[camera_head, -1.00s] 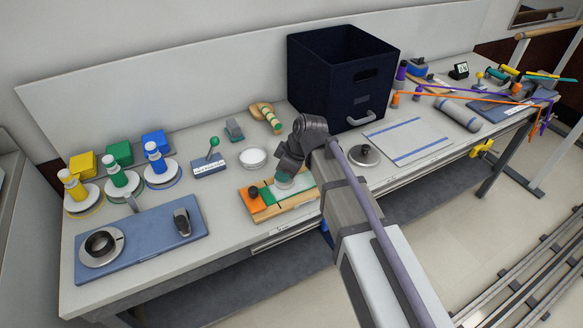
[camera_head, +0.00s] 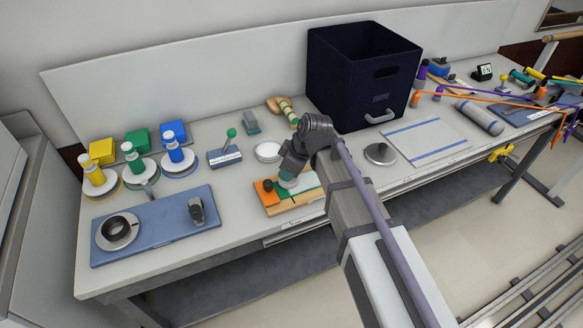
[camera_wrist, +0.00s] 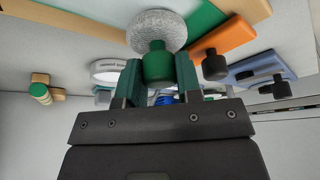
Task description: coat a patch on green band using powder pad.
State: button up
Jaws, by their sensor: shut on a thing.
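My gripper (camera_wrist: 158,80) is shut on the green handle of the powder pad (camera_wrist: 155,32), a round, pale, fuzzy pad. In the head view the powder pad (camera_head: 287,182) is partly hidden under my wrist and is down at the board. The green band (camera_head: 304,194) lies across a wooden board, beside an orange band; it also shows behind the pad in the wrist view (camera_wrist: 207,22). The pad overlaps the green band in both views. I cannot tell whether they touch, and the surface under the pad is hidden.
The orange band (camera_head: 264,196) carries a dark knob (camera_wrist: 214,66). A white dish (camera_head: 268,152) stands behind the board. A metal lid (camera_head: 380,154) lies to the right, a blue tray (camera_head: 160,222) to the left, and a dark bin (camera_head: 345,75) behind.

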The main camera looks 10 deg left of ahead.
jog(key=shift+s+a, duration=0.2)
jog(key=shift+a, duration=0.15)
jog(key=shift+d, duration=0.1)
jog(key=shift+w+d, duration=0.45)
jog(key=shift+d, duration=0.15)
jog(key=shift+w+d, duration=0.4)
jog(key=shift+d, duration=0.2)
jog(key=shift+d, duration=0.1)
jog(key=shift+w+d, duration=0.45)
jog(key=shift+d, duration=0.15)
jog(key=shift+w+d, duration=0.4)
jog(key=shift+d, duration=0.2)
jog(key=shift+f, duration=0.1)
